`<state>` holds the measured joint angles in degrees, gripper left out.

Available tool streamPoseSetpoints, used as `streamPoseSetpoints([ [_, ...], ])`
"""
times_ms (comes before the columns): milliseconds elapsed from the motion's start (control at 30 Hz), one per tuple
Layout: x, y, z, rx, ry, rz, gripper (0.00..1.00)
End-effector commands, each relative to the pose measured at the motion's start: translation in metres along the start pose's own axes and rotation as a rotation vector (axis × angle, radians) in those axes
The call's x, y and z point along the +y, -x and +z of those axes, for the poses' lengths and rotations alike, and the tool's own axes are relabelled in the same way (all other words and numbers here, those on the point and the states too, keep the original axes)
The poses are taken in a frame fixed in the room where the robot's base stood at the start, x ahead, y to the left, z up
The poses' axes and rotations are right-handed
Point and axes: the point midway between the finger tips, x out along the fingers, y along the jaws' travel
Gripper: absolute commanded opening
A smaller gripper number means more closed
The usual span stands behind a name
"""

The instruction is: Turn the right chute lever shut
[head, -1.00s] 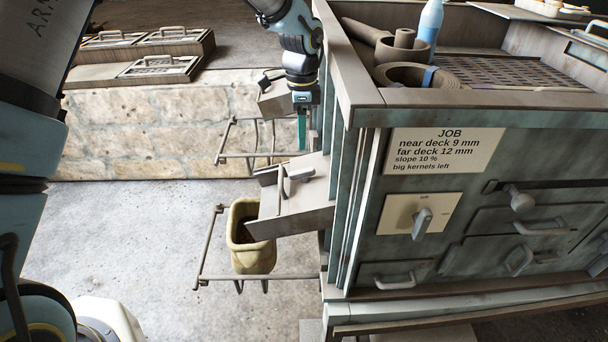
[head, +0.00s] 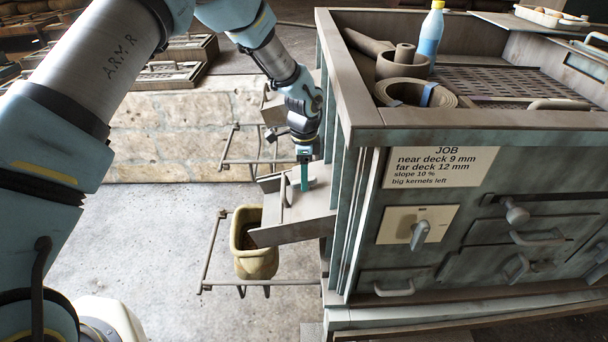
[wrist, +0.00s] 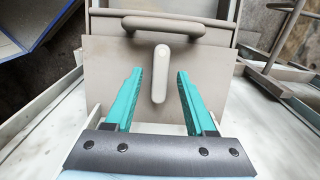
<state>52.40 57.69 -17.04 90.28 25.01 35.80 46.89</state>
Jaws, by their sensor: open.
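The near chute (head: 300,227) slopes out of the left side of the machine. Its lever (head: 298,183), a light grey rounded handle, shows at the chute's top, partly hidden by my gripper (head: 304,178). In the wrist view the lever (wrist: 161,78) stands lengthwise on a flat plate (wrist: 112,62), with its lower end between the two teal fingers. My gripper (wrist: 160,73) is open, one finger on each side of the lever, with gaps showing. Whether the fingertips reach down around it I cannot tell.
A second, farther chute (head: 272,112) lies behind my forearm. The machine's side wall (head: 345,200) is close to the right of my gripper. Open floor (head: 130,240) lies to the left.

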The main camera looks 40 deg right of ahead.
Motion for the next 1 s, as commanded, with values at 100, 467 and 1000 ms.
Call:
streamPoseSetpoints([
  [100, 0.0, 0.0001, 0.0001, 0.0, 0.0, 0.0, 0.51],
  [467, 0.0001, 0.0004, 0.0002, 0.0, 0.0, 0.0, 0.1],
  [1000, -0.0002, 0.0003, 0.0004, -0.001, 0.009, 0.002, 0.0],
])
